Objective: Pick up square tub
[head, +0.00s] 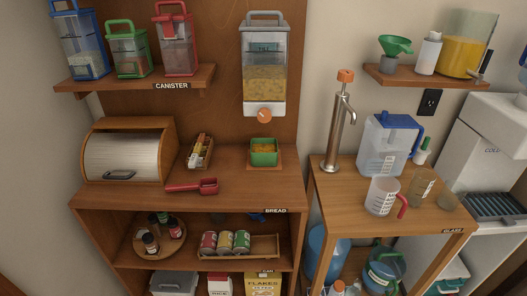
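A small green square tub (264,157) stands on the wooden counter, right of its middle, on a thin brown square pad. It is open at the top and holds yellow, grain-like contents. It sits below the clear wall dispenser (264,75), which holds yellow contents and has an orange knob. The space between the tub and the dispenser is clear. Neither of my grippers is in the head view.
On the counter (235,190), a red scoop (192,187), a small wooden holder (200,152) and a roll-top bread box (127,152) stand left of the tub. A lower side table (345,190) to the right bears a pump tap (337,130), a lidded pitcher (385,150) and a measuring jug (381,197).

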